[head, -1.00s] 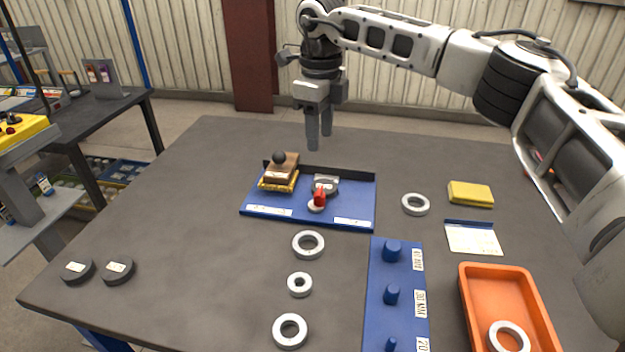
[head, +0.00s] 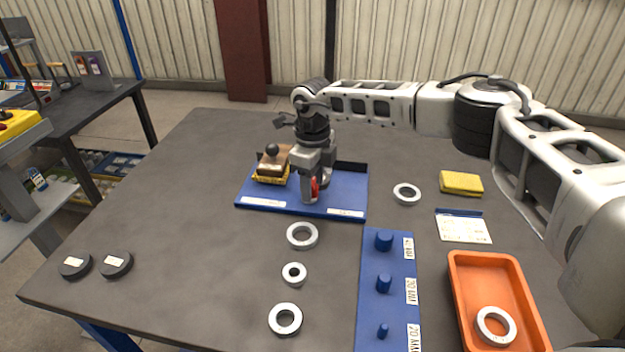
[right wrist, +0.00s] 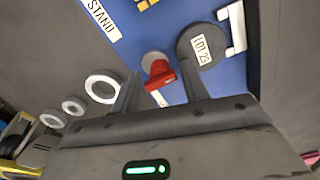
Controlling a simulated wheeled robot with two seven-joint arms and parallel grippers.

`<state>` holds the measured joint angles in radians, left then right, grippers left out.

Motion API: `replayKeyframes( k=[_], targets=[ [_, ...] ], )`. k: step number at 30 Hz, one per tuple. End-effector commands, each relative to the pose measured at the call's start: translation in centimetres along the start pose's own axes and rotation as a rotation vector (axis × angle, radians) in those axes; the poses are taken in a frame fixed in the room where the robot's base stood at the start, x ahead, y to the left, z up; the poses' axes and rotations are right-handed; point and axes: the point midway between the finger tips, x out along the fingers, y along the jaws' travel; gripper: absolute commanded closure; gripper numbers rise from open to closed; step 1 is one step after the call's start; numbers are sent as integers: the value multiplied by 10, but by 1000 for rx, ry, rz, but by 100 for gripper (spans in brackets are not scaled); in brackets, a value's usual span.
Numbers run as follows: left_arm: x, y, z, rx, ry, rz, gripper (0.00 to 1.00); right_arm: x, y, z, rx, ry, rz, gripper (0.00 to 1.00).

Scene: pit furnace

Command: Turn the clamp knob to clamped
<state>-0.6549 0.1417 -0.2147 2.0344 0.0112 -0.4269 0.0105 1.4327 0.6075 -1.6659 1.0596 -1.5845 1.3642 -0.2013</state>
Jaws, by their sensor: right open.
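The red clamp knob (head: 314,188) sits on the blue fixture board (head: 266,205), mostly hidden behind my right gripper in the head view. In the right wrist view the knob (right wrist: 160,73) is a red lever on a pale round base. My right gripper (head: 314,196) points down at the board, open. In the right wrist view its two fingers (right wrist: 158,92) stand on either side of the knob's lever, with gaps visible. I cannot tell whether either finger touches it. My left gripper is not in view.
A brown block with a black ball handle (head: 272,160) stands on the board's left. Several metal rings lie in front, one of them here (head: 302,235). A blue peg board (head: 372,305), orange tray (head: 457,300) and yellow pad (head: 461,183) stand right. The table's left middle is clear.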

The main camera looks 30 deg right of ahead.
Motion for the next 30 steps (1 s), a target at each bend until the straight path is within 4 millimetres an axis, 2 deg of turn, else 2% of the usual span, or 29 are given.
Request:
replayKeyframes(
  k=[3,6,7,20,30],
  targets=[
    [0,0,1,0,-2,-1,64,0,0,0,0,0,0,55],
    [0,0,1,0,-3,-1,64,0,0,0,0,0,0,83],
    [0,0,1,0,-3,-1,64,0,0,0,0,0,0,87],
    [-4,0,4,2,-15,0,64,-2,0,0,68,0,0,87],
    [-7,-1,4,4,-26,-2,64,-3,-1,1,329,-2,0,87]
  ],
)
